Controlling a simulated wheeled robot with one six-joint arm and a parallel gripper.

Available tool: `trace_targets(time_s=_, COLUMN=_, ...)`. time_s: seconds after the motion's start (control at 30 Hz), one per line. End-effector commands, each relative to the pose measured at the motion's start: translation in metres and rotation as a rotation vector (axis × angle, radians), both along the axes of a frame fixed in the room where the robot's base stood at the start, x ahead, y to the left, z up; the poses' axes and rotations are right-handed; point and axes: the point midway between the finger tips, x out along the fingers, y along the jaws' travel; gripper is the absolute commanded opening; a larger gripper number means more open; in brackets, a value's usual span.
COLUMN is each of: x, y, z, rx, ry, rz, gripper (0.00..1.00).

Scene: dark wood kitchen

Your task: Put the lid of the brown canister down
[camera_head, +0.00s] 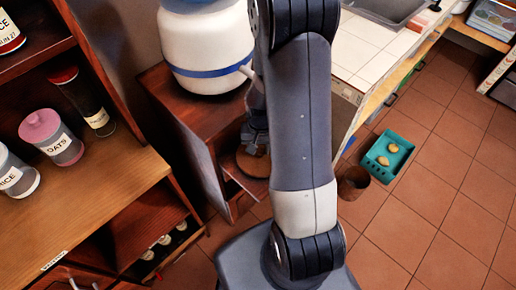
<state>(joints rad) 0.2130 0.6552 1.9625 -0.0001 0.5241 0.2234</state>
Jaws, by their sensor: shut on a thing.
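My gripper (256,138) is partly hidden behind my own arm, left of the picture's middle. It is shut on a round brown lid (252,164), gripping it from above. The lid is beside the dark wood cabinet under the large white pot, and its right edge is hidden by my arm. I cannot tell whether the lid touches a surface below it. No canister labelled or clearly matching the lid shows on the shelves; an open brown round container (353,184) stands on the floor, right of my arm.
A white pot with a blue band (207,50) stands on the dark wood cabinet (160,88). Labelled jars, one a pink-lidded oats jar (52,137), stand on the left shelf (105,185). A teal crate (388,157) lies on the tiled floor. Floor at lower right is clear.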

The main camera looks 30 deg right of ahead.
Motion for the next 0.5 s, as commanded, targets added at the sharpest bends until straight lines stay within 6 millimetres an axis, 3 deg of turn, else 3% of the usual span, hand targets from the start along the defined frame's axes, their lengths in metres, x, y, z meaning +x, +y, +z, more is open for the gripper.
trace_targets(time_s=0.03, x=-0.0011, y=0.0001, z=-0.0086, rx=0.000, ry=0.001, rz=-0.001, gripper=0.06)
trace_targets(time_s=0.43, x=-0.0010, y=0.0000, z=-0.0117, rx=0.000, ry=0.000, rz=-0.001, gripper=0.06)
trace_targets(time_s=0.47, x=-0.0009, y=0.0000, z=-0.0105, rx=0.000, ry=0.000, rz=-0.001, gripper=0.29)
trace_targets(time_s=0.5, x=-0.0009, y=0.0000, z=-0.0099, rx=0.000, ry=0.000, rz=-0.001, gripper=0.32)
